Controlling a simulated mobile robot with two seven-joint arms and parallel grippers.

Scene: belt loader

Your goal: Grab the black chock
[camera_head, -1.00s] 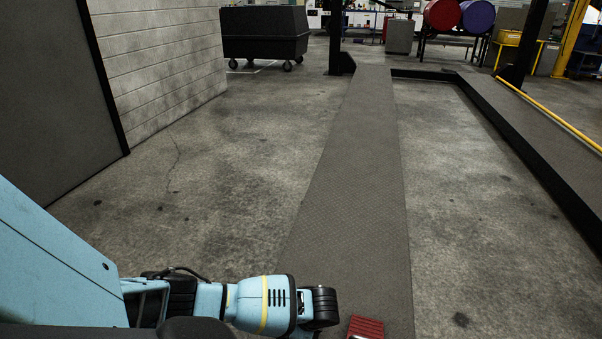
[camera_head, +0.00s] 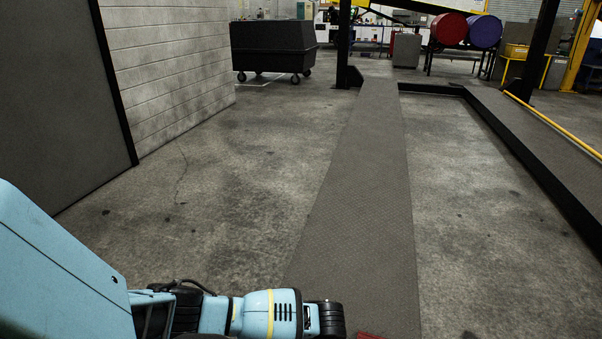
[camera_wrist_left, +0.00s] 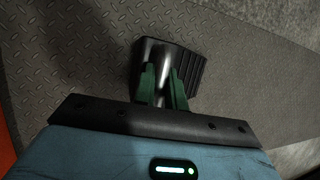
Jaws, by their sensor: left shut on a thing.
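The black chock (camera_wrist_left: 190,68), with ribbed sides, is in the left wrist view over the grey tread-plate surface. My left gripper (camera_wrist_left: 162,82) has its green fingers shut on the chock, around a shiny rounded part of it. I cannot tell whether the chock touches the surface below. In the head view my left arm reaches in from the lower left, but its fingers and the black chock are not visible. My right gripper is in neither view.
A grey tread-plate runway (camera_head: 365,190) runs away from me over the concrete floor. A red object (camera_head: 368,336) is cut off at the bottom edge. A black wheeled bin (camera_head: 272,47) stands far off by a block wall (camera_head: 170,60). Floor left of the runway is clear.

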